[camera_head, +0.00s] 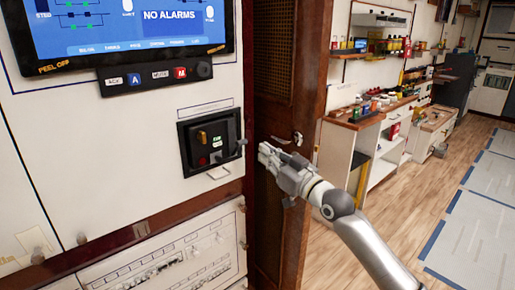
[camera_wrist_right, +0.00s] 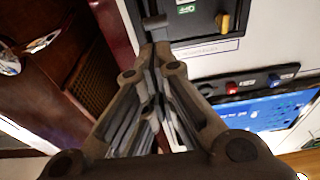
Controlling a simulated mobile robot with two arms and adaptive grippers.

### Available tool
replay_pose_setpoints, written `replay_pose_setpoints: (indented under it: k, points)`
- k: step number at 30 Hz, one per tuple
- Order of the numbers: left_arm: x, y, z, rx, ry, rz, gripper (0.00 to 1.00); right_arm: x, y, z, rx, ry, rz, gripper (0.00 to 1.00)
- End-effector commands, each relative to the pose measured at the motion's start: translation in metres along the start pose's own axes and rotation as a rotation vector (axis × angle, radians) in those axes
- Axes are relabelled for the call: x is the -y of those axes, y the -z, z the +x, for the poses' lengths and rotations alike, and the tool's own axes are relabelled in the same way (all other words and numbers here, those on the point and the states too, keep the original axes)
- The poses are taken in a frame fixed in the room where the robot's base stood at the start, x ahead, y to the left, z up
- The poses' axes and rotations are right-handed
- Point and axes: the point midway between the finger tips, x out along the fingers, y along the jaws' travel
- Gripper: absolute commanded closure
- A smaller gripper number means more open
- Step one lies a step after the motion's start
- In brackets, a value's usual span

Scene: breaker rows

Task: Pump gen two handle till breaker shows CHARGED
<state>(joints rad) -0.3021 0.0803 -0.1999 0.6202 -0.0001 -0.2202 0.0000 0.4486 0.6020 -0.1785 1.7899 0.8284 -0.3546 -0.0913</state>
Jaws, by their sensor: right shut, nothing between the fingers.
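The breaker (camera_head: 187,150) is a black-framed unit set in the white panel, with a yellow-topped knob, a small green flag and a red spot on its face. Part of it shows upside down in the wrist view (camera_wrist_right: 205,25). I cannot read its flag. A small dark handle (camera_head: 242,142) sticks out at its right edge; it also shows in the wrist view (camera_wrist_right: 154,21), just beyond the fingertips. My right gripper (camera_head: 264,150) is shut and empty, just right of the breaker, with its tips close to the handle. I cannot tell whether they touch. My left gripper is out of view.
A monitor (camera_head: 120,25) reading "NO ALARMS" hangs above, with a button strip (camera_head: 158,77) under it. A brown wooden door post (camera_head: 312,80) stands right behind my gripper. A lower white panel (camera_head: 180,255) lies below. Open floor (camera_head: 400,215) is at right.

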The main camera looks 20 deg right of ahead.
Motion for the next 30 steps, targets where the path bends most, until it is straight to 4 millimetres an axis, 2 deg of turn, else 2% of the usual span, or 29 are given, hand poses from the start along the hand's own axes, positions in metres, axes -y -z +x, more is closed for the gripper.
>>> replay_pose_setpoints:
  k: [3,9,30]
  points:
    - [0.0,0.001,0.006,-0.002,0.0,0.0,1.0,0.0,-0.006,-0.02,0.002,0.0,-0.003,1.0]
    - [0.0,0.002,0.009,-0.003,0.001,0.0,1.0,0.0,-0.008,-0.036,-0.001,-0.001,-0.002,1.0]
    - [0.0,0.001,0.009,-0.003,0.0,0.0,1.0,0.0,-0.007,-0.039,-0.003,0.0,0.0,1.0]
